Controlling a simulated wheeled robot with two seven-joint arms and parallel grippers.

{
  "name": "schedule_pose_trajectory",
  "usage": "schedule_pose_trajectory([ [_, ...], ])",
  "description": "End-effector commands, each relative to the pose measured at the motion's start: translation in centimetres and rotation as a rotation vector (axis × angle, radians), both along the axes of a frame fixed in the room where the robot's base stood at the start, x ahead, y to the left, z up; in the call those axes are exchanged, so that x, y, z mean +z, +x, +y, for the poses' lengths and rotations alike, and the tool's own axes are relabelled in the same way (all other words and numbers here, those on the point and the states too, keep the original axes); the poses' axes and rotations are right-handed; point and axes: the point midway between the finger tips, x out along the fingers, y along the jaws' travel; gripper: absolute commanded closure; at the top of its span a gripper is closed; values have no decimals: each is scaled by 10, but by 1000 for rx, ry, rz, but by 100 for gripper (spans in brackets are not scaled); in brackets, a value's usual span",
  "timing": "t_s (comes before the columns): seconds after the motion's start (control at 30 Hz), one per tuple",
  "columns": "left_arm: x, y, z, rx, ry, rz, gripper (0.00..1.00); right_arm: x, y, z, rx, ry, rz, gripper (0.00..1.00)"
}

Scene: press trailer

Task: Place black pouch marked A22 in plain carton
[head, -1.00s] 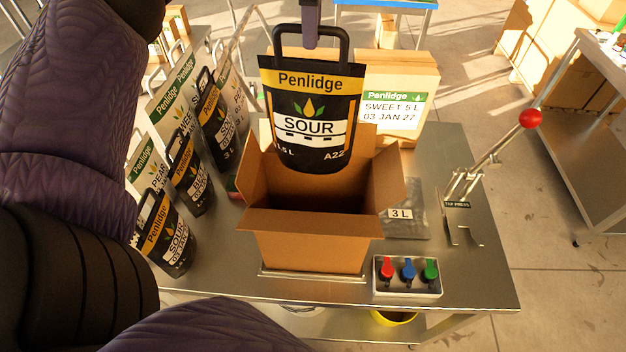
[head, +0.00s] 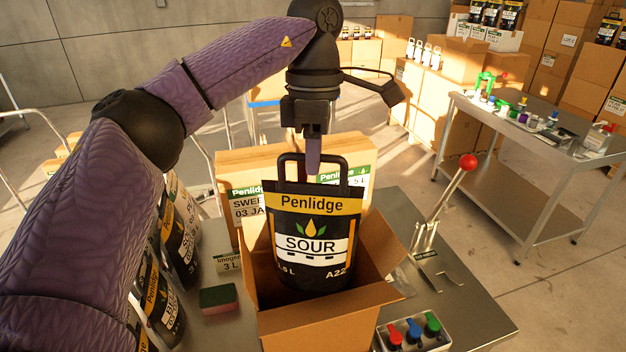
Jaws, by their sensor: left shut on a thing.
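The black pouch marked A22 (head: 308,262), with a yellow Penlidge band and the word SOUR, hangs upright by its black loop handle. My left gripper (head: 312,165) is shut on that handle, above the carton. The plain carton (head: 325,328) is open on the metal table with its flaps spread. The pouch's lower part is inside or just over the carton's opening; I cannot tell whether it touches the bottom. My right gripper is not in view.
Other pouches (head: 160,300) stand at the left, partly behind my left arm. A labelled carton (head: 235,170) stands behind. A sponge (head: 218,298) lies left of the carton. A red-knobbed lever press (head: 440,215) and a box of coloured switches (head: 413,333) are at the right.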

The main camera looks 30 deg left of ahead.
Motion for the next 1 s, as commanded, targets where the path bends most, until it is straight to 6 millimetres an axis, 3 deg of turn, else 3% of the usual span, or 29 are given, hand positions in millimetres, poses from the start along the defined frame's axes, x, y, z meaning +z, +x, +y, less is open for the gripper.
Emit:
schedule_pose_trajectory([
  [0.03,-19,0,0,-1,-1,3,100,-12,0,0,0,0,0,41],
  [0.4,-127,-1,0,0,-3,3,100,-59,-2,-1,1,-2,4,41],
  [0.7,-198,-1,0,1,-1,0,100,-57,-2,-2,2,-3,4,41],
  [1.0,-236,0,0,2,-1,0,100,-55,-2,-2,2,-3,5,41],
])
